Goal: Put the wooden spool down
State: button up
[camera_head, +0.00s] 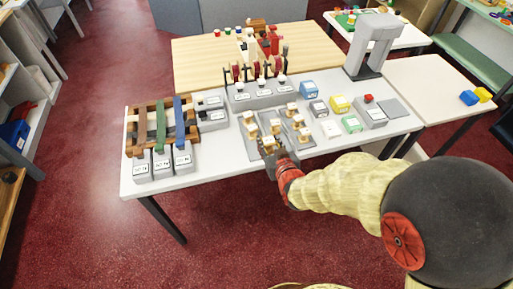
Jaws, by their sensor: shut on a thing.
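My gripper (277,154) is over the front edge of the white counter, near its middle. It is shut on a small wooden spool (268,142), which shows only partly between the fingers. Whether this spool touches the surface below is too small to tell. Similar wooden spools stand on grey trays just beyond, such as one at the left (249,116) and one at the right (292,108).
A rack with hanging green and blue strips (161,125) stands at the left. Blue (309,88), yellow (339,103) and green (351,124) blocks lie to the right. A tall grey arch (371,45) stands at the back right. Bare counter (225,158) shows left of my gripper.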

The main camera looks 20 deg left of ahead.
aim_at(263, 138)
jog(key=x, duration=0.3)
jog(key=b+x, duration=0.1)
jog(key=shift+a+f, duration=0.35)
jog(key=w+a+f, duration=0.1)
jog(key=w+a+f+b, duration=0.1)
jog(key=f, duration=0.1)
jog(key=w+a+f+b, duration=0.1)
jog(key=f, duration=0.1)
jog(key=shift+w+f, duration=0.1)
jog(key=shift+w, duration=0.05)
jog(key=shift+w+f+b, duration=0.15)
jog(key=shift+f+b, duration=0.6)
jog(key=shift+f, duration=0.85)
jog(key=shift+f, duration=0.1)
jog(key=shift+f, duration=0.15)
jog(key=o, duration=1.1)
jog(key=shift+o, duration=0.2)
jog(key=shift+r, duration=0.2)
